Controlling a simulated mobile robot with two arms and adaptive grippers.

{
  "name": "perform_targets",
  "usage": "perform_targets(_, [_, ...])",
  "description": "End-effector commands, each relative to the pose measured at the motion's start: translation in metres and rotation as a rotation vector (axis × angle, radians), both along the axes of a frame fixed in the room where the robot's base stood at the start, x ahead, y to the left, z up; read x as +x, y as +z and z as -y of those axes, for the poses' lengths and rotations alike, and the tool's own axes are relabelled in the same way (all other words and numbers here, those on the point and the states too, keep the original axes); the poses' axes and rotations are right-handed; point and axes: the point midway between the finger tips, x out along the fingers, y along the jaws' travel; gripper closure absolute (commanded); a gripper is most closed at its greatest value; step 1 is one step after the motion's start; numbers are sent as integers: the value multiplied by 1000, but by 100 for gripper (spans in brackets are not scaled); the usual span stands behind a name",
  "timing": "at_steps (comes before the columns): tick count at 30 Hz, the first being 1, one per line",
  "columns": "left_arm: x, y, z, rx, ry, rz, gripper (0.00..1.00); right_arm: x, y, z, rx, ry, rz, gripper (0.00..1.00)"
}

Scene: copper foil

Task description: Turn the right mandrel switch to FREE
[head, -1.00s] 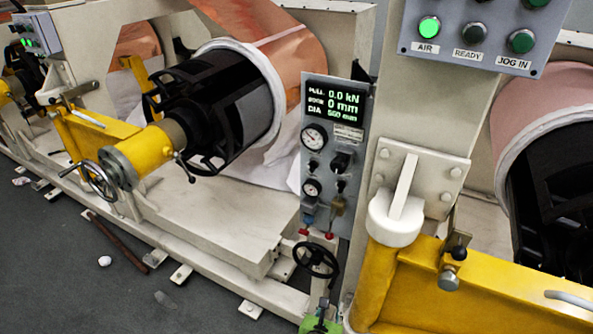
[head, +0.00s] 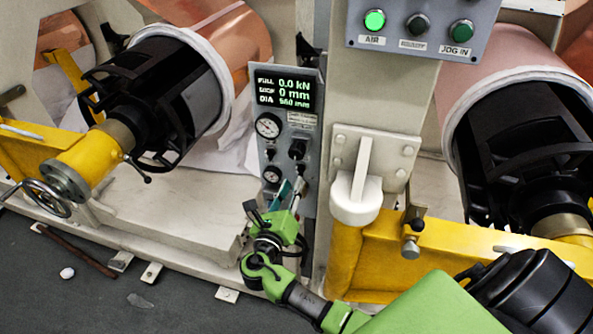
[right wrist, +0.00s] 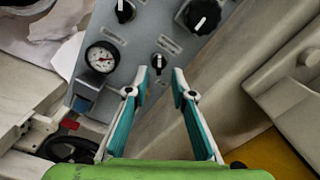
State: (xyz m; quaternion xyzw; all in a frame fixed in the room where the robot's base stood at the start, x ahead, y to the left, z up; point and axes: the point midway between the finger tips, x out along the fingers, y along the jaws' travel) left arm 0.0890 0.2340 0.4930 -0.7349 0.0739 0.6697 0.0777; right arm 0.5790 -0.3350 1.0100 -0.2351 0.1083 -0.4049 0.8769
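A grey control panel (head: 311,150) carries a lit display, two round gauges and dark switches. In the right wrist view, a small black switch with a white mark (right wrist: 158,62) sits low on the panel (right wrist: 110,75). Its label is too blurred to read, so I cannot tell whether it is the mandrel switch. My right gripper (head: 292,190) is at the panel's lower part. In the right wrist view, its teal fingers (right wrist: 159,76) are open, one on each side of the small switch. I cannot tell whether they touch it. My left gripper is not in view.
Two larger black knobs (right wrist: 202,15) and a gauge (right wrist: 102,57) sit near the fingers. A black handwheel (right wrist: 70,150) is at lower left. In the head view, a beige post (head: 375,105) and yellow arm (head: 450,245) stand right of the panel.

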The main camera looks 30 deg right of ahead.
Motion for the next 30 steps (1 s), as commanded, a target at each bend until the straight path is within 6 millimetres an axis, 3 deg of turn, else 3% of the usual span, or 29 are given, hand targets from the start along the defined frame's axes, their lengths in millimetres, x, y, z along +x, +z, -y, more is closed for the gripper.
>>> perform_targets(3, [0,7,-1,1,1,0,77,16,3,19,-3,-1,0,77])
perform_targets(9, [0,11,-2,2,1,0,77,32,1,37,-1,0,0,77])
perform_targets(21, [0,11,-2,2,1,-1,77,37,0,43,1,1,0,77])
perform_targets(24, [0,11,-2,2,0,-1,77,37,-1,43,1,1,0,100])
perform_targets(30, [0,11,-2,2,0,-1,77,37,-1,43,2,1,2,100])
